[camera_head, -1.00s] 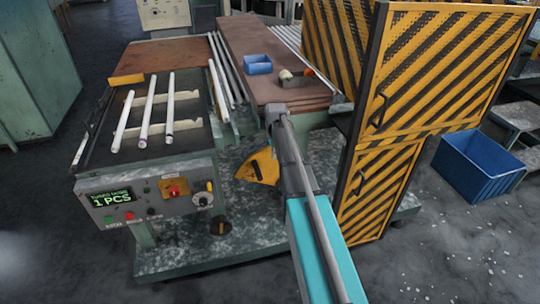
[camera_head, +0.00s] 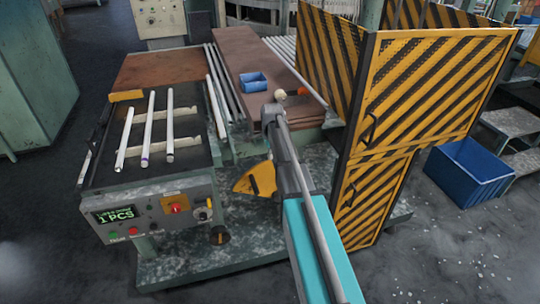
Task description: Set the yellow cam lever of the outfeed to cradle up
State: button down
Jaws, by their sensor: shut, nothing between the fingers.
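A small yellow lever (camera_head: 209,203) shows at the right end of the outfeed's control panel (camera_head: 150,217), beside a pale dial. It is too small to tell its setting. The outfeed's dark bed (camera_head: 188,150) carries three white glass tubes (camera_head: 148,130) on pale notched rails. My grey arm (camera_head: 284,150) reaches up from the bottom middle, to the right of the panel and apart from it. I cannot make out my gripper; no fingers show.
A yellow plate (camera_head: 258,179) sits low behind my arm. A blue box (camera_head: 254,82) stands on the brown table (camera_head: 238,45). A yellow-black striped cage (camera_head: 410,100) stands close on the right, with a blue crate (camera_head: 468,170) beyond it. The floor at lower left is clear.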

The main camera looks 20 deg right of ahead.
jog(key=shift+r, duration=0.4)
jog(key=shift+s, duration=0.1)
dwell(0.3)
jog(key=s+a+n, duration=0.7)
jog(key=s+n, duration=0.2)
jog(key=s, duration=0.3)
jog(key=s+a+n, duration=0.8)
jog(key=s+n, duration=0.2)
jog(key=s, duration=0.2)
jog(key=shift+s+a, duration=0.25)
jog(key=shift+s, duration=0.15)
